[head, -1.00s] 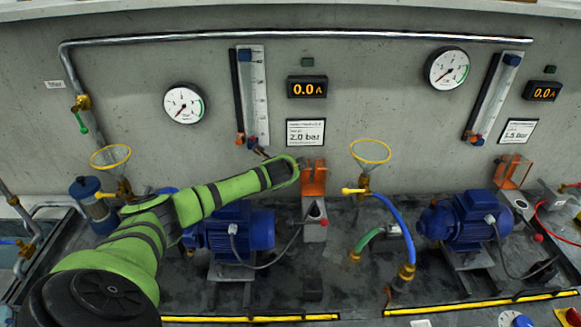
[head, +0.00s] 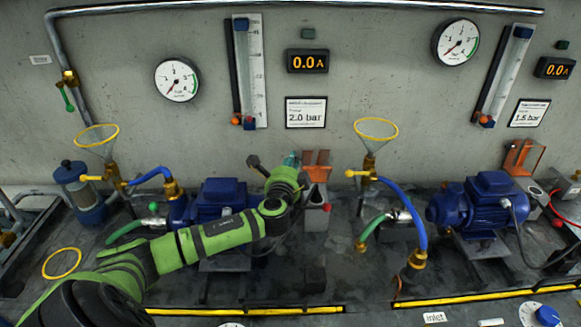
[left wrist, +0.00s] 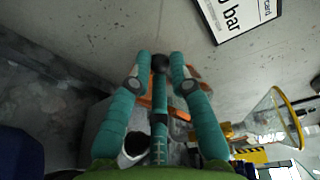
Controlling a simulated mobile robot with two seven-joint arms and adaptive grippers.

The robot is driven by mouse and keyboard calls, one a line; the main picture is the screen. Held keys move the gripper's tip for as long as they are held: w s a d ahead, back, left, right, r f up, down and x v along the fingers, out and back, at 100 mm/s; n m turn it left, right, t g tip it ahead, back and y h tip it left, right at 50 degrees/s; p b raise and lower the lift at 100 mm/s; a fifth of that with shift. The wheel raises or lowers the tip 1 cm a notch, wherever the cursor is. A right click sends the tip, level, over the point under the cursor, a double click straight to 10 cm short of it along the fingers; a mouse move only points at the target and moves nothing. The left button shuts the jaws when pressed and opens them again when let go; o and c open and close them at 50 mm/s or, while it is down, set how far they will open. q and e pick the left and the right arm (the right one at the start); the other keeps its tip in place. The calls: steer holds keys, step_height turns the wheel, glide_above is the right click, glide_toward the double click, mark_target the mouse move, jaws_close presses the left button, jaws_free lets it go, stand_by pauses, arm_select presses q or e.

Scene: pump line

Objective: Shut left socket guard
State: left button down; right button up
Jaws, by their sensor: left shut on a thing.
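The left socket guard (head: 318,164) is an orange piece standing raised at the back of the grey left socket block (head: 316,213), beside the left blue pump motor. My left gripper (head: 291,161) is at its left side, mostly hidden behind my green wrist. In the left wrist view, my teal fingers (left wrist: 160,82) are closed in around the orange guard (left wrist: 190,76), parts of which show between and behind them. A dark round knob (left wrist: 160,62) shows between the fingertips; I cannot tell what it belongs to. The exact contact is hidden. My right gripper is out of view.
A funnel with a yellow rim (head: 376,128) and a blue hose (head: 408,212) stand right of the left socket. The left motor (head: 222,196) lies close under my arm. The concrete wall with its 2.0 bar sign (head: 306,112) is just behind. A second orange guard (head: 523,157) stands far right.

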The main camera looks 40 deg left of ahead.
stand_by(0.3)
arm_select(q)
steer(key=c, duration=1.4)
jaws_free()
steer(key=shift+d, duration=0.1)
steer(key=v, duration=1.2)
steer(key=shift+s, duration=0.1)
